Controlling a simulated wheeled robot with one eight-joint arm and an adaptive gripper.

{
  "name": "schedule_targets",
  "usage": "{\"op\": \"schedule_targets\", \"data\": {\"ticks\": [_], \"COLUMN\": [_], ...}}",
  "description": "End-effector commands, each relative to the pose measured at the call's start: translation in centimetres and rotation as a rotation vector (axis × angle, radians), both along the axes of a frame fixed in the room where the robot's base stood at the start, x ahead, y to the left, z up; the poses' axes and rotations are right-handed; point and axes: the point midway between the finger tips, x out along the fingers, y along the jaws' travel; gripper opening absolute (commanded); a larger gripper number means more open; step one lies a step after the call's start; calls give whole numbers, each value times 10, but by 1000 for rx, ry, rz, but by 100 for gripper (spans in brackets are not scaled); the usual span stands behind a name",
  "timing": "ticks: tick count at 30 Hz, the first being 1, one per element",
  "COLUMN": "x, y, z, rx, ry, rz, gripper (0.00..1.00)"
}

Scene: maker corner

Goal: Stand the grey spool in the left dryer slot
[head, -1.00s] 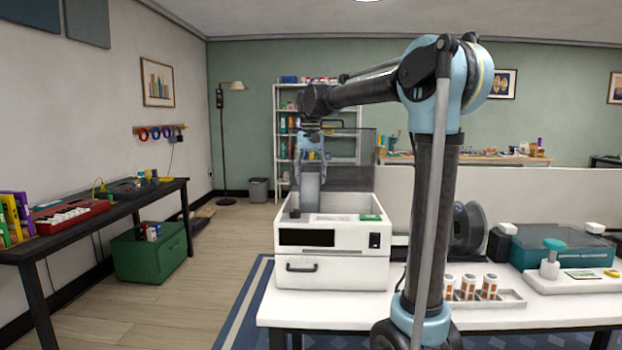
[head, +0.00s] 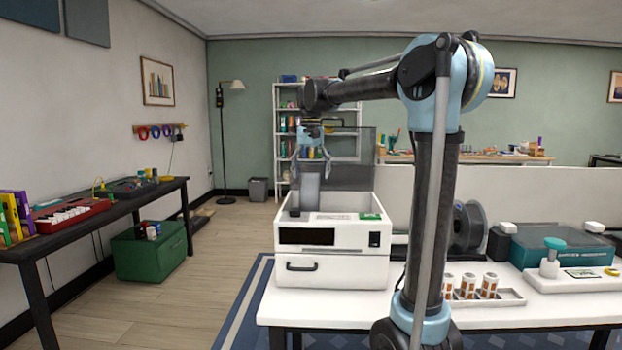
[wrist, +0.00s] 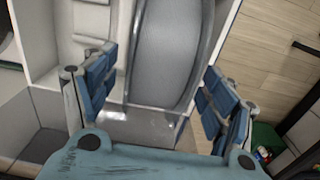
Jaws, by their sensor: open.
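The grey spool (head: 309,188) stands on edge, seen nearly edge-on, inside the white dryer (head: 333,270), on its left side. The dryer's front wall hides the spool's lower part. In the wrist view the spool (wrist: 168,48) is in the side of the dryer nearest the floor, with a divided compartment (wrist: 85,18) beside it. My gripper (head: 312,154) is above the spool's top, pointing down, with its fingers spread. The wrist view shows the blue finger pads (wrist: 155,92) apart on either side, and nothing is held. The dryer's clear lid (head: 352,146) stands raised at the back.
A dark spool (head: 470,228) stands on the white table (head: 530,312), right of my arm. A green chest (head: 150,256) is on the floor at left.

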Motion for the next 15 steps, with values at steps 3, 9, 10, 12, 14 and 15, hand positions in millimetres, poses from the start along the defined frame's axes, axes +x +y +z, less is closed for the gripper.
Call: {"op": "schedule_targets", "data": {"ticks": [3,9,10,12,14,15], "x": [0,1,1,1,1,1], "y": [0,0,0,0,0,0], "z": [19,58,63,74,83,88], "rx": [0,0,0,0,0,0], "ry": [0,1,1,1,1,1], "rz": [0,0,0,0,0,0], "gripper": [77,77,77,77,77,77]}}
